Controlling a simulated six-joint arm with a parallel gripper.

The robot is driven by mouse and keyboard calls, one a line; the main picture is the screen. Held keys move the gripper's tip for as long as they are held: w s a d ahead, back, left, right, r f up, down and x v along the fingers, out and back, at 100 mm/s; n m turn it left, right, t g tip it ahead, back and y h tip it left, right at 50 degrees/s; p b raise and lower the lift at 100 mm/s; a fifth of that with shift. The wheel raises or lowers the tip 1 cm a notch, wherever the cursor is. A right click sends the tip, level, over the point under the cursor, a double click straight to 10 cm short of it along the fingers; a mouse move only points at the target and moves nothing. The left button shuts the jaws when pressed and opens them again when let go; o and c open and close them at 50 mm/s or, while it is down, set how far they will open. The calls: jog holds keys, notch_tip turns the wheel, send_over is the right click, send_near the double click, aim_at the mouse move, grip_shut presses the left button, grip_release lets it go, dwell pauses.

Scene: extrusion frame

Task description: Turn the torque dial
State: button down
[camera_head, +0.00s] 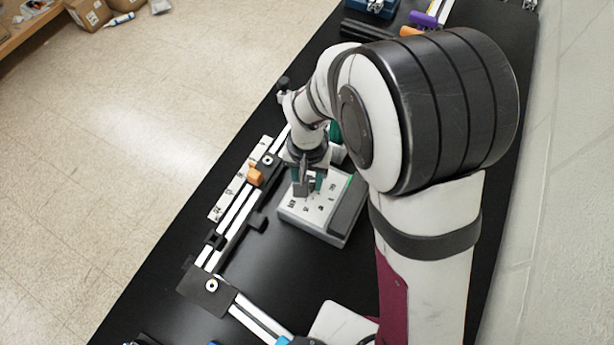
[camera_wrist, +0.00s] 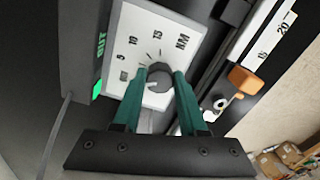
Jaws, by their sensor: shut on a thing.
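The torque dial (camera_wrist: 159,78) is a dark grey round knob on the light face of a grey box, with printed numbers and "NM" around it in the wrist view. The box's panel (camera_head: 319,206) also shows in the head view, on the black table. My gripper (camera_wrist: 163,80) has two green fingers, one on each side of the dial, and is shut on it. In the head view my gripper (camera_head: 307,186) points down onto the panel, and the dial is largely hidden there. The dial's exact setting is hard to read.
An extrusion rail (camera_head: 236,208) with a scale and an orange slider (camera_head: 254,177) runs left of the box. A black corner plate (camera_head: 207,291) joins it to another rail.

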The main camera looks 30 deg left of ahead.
jog(key=n, duration=0.4)
jog(key=shift+n, duration=2.1)
jog(key=shift+c, duration=2.2)
grip_release()
notch_tip(320, 180, up, 16)
jog(key=shift+d, duration=0.15)
